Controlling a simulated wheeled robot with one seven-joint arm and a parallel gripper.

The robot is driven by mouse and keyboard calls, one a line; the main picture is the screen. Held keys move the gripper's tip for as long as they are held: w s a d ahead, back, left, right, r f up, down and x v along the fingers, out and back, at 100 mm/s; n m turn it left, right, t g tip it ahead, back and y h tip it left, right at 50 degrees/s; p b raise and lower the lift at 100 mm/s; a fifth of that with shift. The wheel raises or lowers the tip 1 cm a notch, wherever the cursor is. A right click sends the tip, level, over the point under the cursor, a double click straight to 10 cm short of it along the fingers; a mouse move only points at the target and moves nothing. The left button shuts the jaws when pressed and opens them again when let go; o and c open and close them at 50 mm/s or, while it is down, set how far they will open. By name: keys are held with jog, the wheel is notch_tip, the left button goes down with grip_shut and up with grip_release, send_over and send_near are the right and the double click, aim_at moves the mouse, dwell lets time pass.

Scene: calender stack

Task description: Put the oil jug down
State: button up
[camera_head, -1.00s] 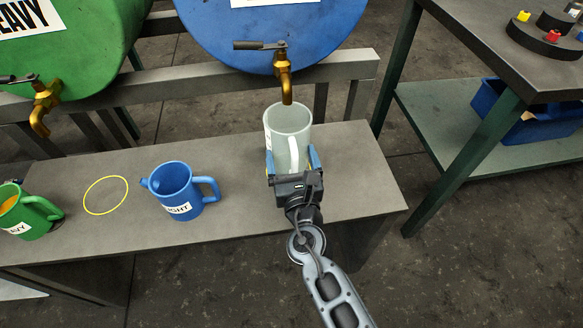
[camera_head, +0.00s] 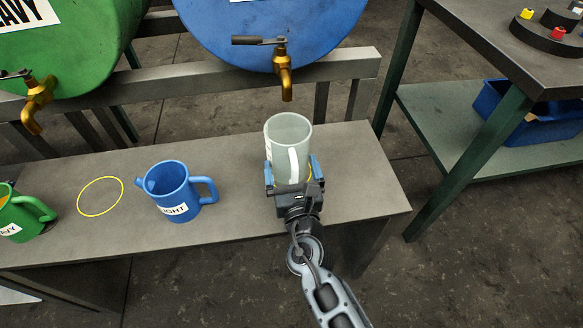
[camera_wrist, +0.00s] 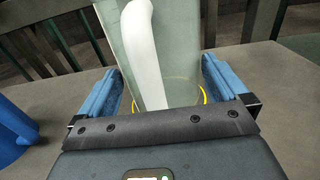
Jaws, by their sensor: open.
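The oil jug (camera_head: 287,132) is pale grey-green with a white handle. It stands upright on the grey bench (camera_head: 240,190), below the blue drum's tap. My gripper (camera_head: 292,168) is open, with one blue finger on each side of the jug's lower part. In the wrist view the jug (camera_wrist: 182,45) fills the space between the fingers, its handle towards me. A yellow ring (camera_wrist: 204,95) shows around its base there, partly hidden by the jug and my gripper. Small gaps appear between fingers and jug, but contact is hard to judge.
A blue jug (camera_head: 170,185) labelled "LIGHT" stands left of my gripper. An empty yellow ring (camera_head: 100,196) and a green jug (camera_head: 20,215) are farther left. A brass tap (camera_head: 285,75) hangs from the blue drum (camera_head: 330,30) behind the oil jug. The bench's right end is clear.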

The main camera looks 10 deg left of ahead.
jog(key=shift+r, duration=0.2)
jog(key=v, duration=1.2)
jog(key=shift+p, duration=0.35)
jog(key=s+d+f+m+g+h, duration=0.2)
jog(key=s+d+m+g, duration=0.2)
jog(key=s+d+m, duration=1.35)
jog(key=s+d+r+m+h, duration=0.1)
jog(key=s+d+r+m, duration=0.1)
jog(key=s+r+m, duration=0.5)
jog(key=s+d+r+m+t+h, duration=0.1)
jog(key=s+r+m, duration=0.6)
jog(key=m, duration=0.7)
notch_tip(320, 180, up, 3)
jog(key=d+h, duration=0.1)
jog(key=d, duration=0.1)
jog(key=shift+s+d+f+m, duration=0.25)
jog(key=shift+s+d+m, duration=0.1)
jog(key=shift+s, duration=0.05)
